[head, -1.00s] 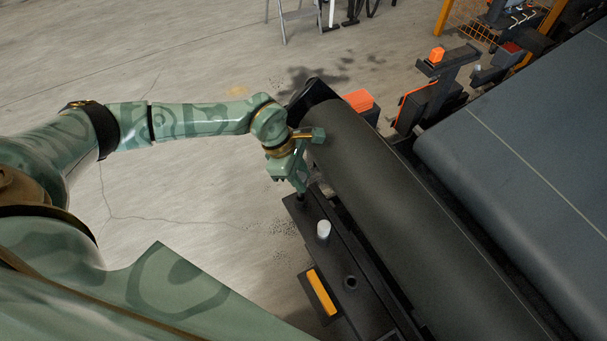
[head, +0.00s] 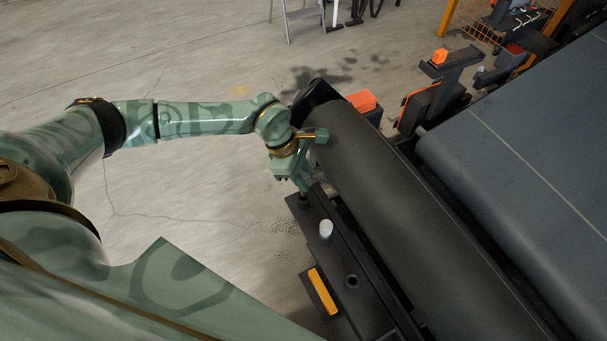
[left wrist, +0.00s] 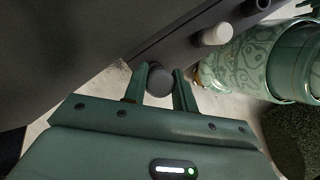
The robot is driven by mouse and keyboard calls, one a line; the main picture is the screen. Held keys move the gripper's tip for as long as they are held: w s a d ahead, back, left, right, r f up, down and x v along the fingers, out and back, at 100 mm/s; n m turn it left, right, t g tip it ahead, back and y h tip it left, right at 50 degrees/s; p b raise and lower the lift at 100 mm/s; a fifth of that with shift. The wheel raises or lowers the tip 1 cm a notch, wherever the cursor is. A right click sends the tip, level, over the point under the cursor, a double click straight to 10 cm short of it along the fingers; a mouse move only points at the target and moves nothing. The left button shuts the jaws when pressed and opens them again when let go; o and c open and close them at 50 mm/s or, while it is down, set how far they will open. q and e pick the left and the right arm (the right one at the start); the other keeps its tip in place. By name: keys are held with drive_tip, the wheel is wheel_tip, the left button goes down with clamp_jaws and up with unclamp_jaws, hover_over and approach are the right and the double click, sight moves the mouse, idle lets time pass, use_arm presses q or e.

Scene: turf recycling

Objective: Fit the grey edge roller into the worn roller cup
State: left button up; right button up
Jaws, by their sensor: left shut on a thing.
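My left gripper (head: 304,186) is shut on a dark grey cylinder, the grey edge roller (left wrist: 160,81), seen between its two fingers in the left wrist view. In the head view the gripper points down at the far end of the dark rail (head: 341,252). The roller's lower end is hidden, so I cannot tell whether it sits in a cup. A pale roller (head: 326,230) stands upright on the rail, and shows in the left wrist view (left wrist: 216,34). A round open cup (head: 352,281) lies further along the rail. My right gripper is not in view.
A large dark belt drum (head: 400,200) runs beside the rail on the right, close to the gripper. A yellow-orange bar (head: 322,291) lies on the rail's left side. An orange block (head: 362,101) is behind the drum. Concrete floor on the left is clear.

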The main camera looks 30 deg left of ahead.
use_arm(q)
drive_tip(key=shift+f+b, duration=0.4)
drive_tip(key=shift+f, duration=0.4)
drive_tip(key=shift+r, duration=0.15)
drive_tip(key=shift+r+p, duration=0.45)
drive_tip(key=shift+p, duration=0.05)
drive_tip(key=shift+p, duration=0.4)
idle(1.2)
drive_tip(key=shift+f+b, duration=0.3)
drive_tip(key=shift+f, duration=0.3)
drive_tip(key=shift+r, duration=0.1)
drive_tip(key=shift+r+p, duration=0.45)
